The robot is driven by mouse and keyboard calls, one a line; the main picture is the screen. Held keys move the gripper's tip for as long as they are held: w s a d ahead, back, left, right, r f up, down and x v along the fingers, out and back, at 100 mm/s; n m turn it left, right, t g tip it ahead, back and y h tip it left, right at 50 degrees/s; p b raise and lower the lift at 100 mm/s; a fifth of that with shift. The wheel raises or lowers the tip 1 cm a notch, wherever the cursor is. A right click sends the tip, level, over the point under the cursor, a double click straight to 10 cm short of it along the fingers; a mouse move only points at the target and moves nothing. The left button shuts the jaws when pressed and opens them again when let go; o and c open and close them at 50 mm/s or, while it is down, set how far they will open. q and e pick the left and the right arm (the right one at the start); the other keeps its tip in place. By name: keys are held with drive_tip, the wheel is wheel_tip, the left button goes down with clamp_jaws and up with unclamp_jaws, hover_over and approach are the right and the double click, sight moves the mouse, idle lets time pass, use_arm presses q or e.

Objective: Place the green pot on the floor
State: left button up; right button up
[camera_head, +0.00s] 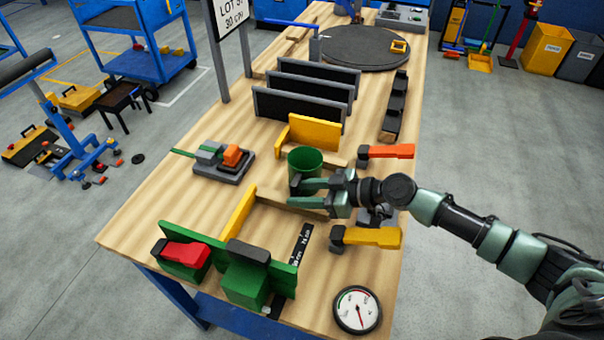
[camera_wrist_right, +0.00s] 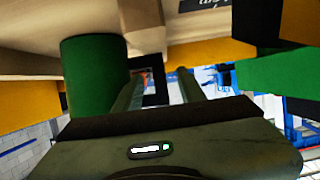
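The green pot (camera_head: 306,160) stands upright on the wooden workbench, in the middle of the head view. My right gripper (camera_head: 296,189) reaches in from the right, just on the near side of the pot. In the right wrist view, the pot (camera_wrist_right: 92,85) is left of both fingers, outside the gap (camera_wrist_right: 160,92). I cannot tell whether the nearer finger touches it. The pot's lower part is partly hidden by the gripper in the head view. My left gripper is not in view.
Grey floor (camera_head: 480,130) is clear right of the bench. Blue carts (camera_head: 140,40) stand at the left.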

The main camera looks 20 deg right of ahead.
clamp_jaws()
drive_tip(key=shift+r, duration=0.1)
idle(1.3)
